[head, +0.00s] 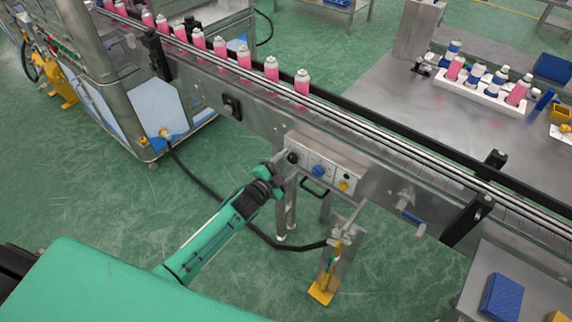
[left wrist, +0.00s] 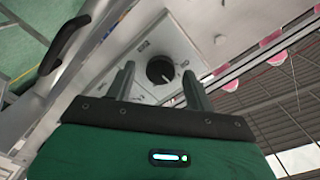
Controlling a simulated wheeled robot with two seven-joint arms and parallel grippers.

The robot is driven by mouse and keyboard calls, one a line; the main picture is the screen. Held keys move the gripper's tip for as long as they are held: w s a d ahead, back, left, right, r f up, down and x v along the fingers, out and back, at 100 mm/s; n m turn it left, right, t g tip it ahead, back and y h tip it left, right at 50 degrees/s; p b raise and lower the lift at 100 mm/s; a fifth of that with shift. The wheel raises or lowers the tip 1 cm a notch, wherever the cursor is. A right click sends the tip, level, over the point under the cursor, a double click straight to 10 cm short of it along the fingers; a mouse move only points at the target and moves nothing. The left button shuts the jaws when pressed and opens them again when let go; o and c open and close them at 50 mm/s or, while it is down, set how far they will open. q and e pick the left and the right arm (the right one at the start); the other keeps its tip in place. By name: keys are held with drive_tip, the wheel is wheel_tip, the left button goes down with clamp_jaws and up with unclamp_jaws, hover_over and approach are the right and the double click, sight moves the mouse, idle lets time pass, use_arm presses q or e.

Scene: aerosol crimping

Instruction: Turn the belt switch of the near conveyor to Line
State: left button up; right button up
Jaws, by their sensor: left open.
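The near conveyor (head: 400,150) runs diagonally across the head view. A grey control box (head: 325,165) is fixed to its side and carries a black knob, a blue button and a yellow-and-red knob. The black belt switch (head: 292,157) is at the box's left end. It shows large in the left wrist view (left wrist: 160,70), with a pale mark on its right side. My left gripper (head: 281,160) is at this switch. In the left wrist view its fingers (left wrist: 160,82) are open, one on each side of the switch; contact cannot be told. The right gripper is not in view.
Pink cans (head: 271,69) stand in a row on the belt. A black handle (head: 314,190) sticks out below the box. A white tray (head: 478,92) with cans lies on the table behind. A yellow-footed pedal stand (head: 322,290) and a black cable are below.

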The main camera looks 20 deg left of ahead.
use_arm(q)
drive_tip(key=shift+s+a, duration=0.15)
drive_tip(key=shift+s, duration=0.15)
drive_tip(key=b+v, duration=0.2)
drive_tip(key=v, duration=1.1)
drive_tip(key=shift+s, duration=0.1)
drive_tip(key=s+a+f+n+g+y, duration=0.25)
drive_tip(key=s+f, duration=0.25)
drive_tip(key=f, duration=0.7)
drive_tip(key=s+a+f+n+g+y, duration=0.1)
drive_tip(key=s+f+n+g, duration=0.3)
drive_tip(key=f, duration=0.8)
drive_tip(key=s+a+f+n+g+y, duration=0.15)
drive_tip(key=s+f, duration=0.35)
drive_tip(key=f, duration=0.6)
drive_tip(key=s+d+f+n+g, duration=0.1)
drive_tip(key=s+f, duration=0.4)
drive_tip(key=s, duration=0.5)
drive_tip(key=s+d+f+n+g, duration=0.1)
drive_tip(key=s+f+g, duration=0.3)
drive_tip(key=s, duration=0.6)
drive_tip(key=s+d+f+n+g+y, duration=0.1)
drive_tip(key=s+f+g, duration=0.2)
drive_tip(key=s+f, duration=0.5)
drive_tip(key=shift+s+n, duration=0.4)
drive_tip(key=shift+s, duration=0.65)
